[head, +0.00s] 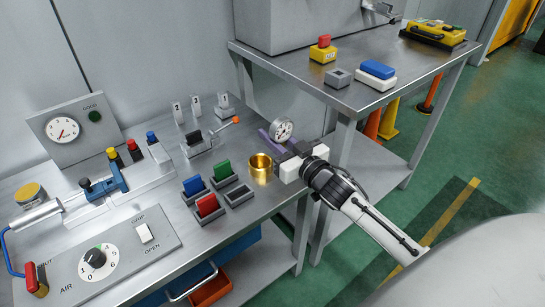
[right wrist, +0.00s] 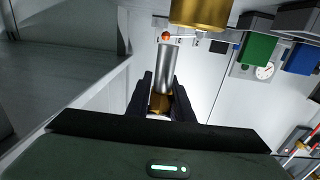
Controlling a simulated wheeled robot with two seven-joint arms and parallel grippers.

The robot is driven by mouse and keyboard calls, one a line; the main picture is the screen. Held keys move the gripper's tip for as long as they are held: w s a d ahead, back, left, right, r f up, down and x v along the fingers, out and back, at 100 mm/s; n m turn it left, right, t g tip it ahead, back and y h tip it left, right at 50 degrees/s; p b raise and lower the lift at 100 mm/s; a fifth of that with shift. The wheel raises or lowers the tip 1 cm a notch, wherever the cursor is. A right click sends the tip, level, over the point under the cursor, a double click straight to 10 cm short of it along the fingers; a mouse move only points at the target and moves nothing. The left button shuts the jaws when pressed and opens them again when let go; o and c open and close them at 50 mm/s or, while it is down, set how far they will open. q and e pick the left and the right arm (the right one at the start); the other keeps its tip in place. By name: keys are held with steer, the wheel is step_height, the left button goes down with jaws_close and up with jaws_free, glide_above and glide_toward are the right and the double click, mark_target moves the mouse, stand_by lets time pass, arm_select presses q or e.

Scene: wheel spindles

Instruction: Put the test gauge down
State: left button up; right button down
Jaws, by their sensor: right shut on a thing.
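The test gauge (head: 283,129) shows in the head view as a round white dial, close against the dark fingers of my right gripper (head: 275,142). The right gripper is shut on it above the right end of the metal bench. In the right wrist view, the fingers (right wrist: 161,100) close around a brass-coloured part with a silver cylinder (right wrist: 167,69) extending beyond it. The fingers hide part of the gauge. A gold cup (head: 262,168) stands on the bench just left of and below the gripper; it also shows in the right wrist view (right wrist: 200,12). My left gripper is not in view.
Red, green and blue blocks sit in grey holders (head: 239,195) left of the gold cup. A lever with an orange knob (head: 236,120) stands behind. A control panel (head: 115,255) fills the front left. A second table (head: 290,66) stands behind right.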

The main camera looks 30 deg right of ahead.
steer(key=shift+f+b, duration=0.6)
steer(key=shift+f, duration=1.95)
steer(key=c, duration=2)
jaws_free()
steer(key=shift+f, duration=0.15)
steer(key=o, duration=0.4)
steer(key=shift+o, duration=0.2)
